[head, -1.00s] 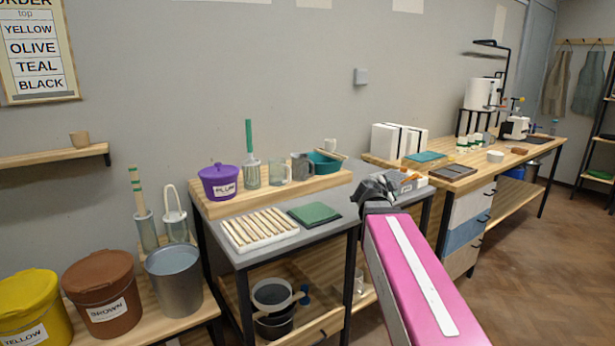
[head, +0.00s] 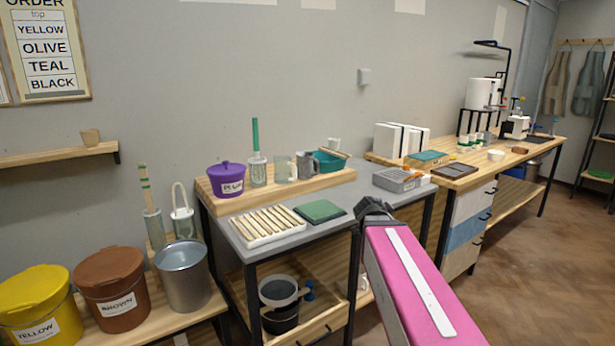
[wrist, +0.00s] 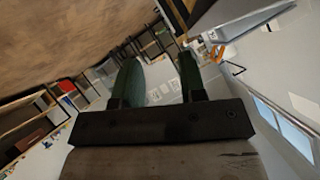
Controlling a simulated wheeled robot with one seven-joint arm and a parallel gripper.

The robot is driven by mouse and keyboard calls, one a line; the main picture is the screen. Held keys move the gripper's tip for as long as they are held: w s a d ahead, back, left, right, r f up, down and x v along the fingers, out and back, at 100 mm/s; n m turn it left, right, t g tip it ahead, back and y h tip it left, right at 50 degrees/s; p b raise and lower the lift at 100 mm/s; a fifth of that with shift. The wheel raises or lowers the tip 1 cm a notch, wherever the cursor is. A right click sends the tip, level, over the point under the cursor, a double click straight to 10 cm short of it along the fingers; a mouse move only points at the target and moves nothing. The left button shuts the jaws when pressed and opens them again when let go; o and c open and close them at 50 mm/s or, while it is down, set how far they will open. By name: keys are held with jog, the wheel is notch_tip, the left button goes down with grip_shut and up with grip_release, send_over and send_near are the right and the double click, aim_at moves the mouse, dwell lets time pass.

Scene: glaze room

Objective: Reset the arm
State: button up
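In the head view my pink arm (head: 408,275) rises from the lower right toward the grey table. Its dark far end (head: 374,208) shows beside the table's right part, but no fingers can be made out there. In the wrist view my gripper (wrist: 158,60) has its two green-dark fingers apart, with nothing held between them. The wrist view is tilted, with shelving at its left and pale furniture at its right.
The grey table (head: 375,187) holds a white slatted rack (head: 268,224), a green pad (head: 320,210) and a grey box (head: 400,179). A purple PLUM pot (head: 226,179) stands on a riser. Buckets stand at lower left. Open floor (head: 530,240) lies at right.

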jog(key=s+a+f+n+g+y, duration=0.4)
jog(key=s+f+n, duration=0.3)
jog(key=f, duration=0.4)
jog(key=s+a+f+n+g+y, duration=0.3)
jog(key=s+f+n, duration=0.4)
jog(key=f, duration=0.5)
jog(key=shift+s+a+f+g+y, duration=0.3)
jog(key=shift+s+a+g+y, duration=0.1)
jog(key=shift+a+g, duration=0.55)
